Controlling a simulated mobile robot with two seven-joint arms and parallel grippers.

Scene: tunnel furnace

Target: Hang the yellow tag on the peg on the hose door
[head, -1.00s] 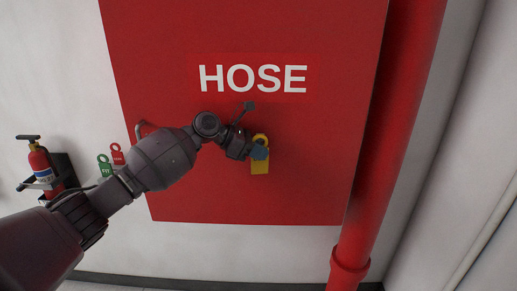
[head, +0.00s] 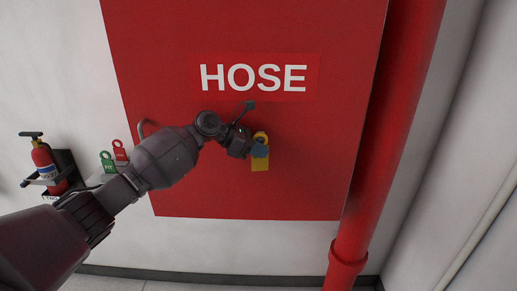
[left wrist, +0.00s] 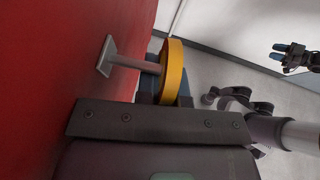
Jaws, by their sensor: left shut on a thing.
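The yellow tag (head: 260,165) is in front of the red hose door (head: 270,195), below the word HOSE. My left gripper (head: 260,150) is shut on it, its blue fingertips across the tag below the ring. In the left wrist view, the peg (left wrist: 122,60) stands out from the door, and its shaft runs up to the tag's ring (left wrist: 174,68), seen nearly edge-on. I cannot tell whether the shaft passes through the hole. The peg is not discernible in the head view. My right gripper (left wrist: 288,52) shows far off in the left wrist view; its jaw gap is unclear.
A green tag (head: 107,163) and a red tag (head: 120,151) stand at the left, partly behind my left arm. A fire extinguisher (head: 45,162) hangs on the wall further left. A thick red pipe (head: 385,150) runs down the door's right side.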

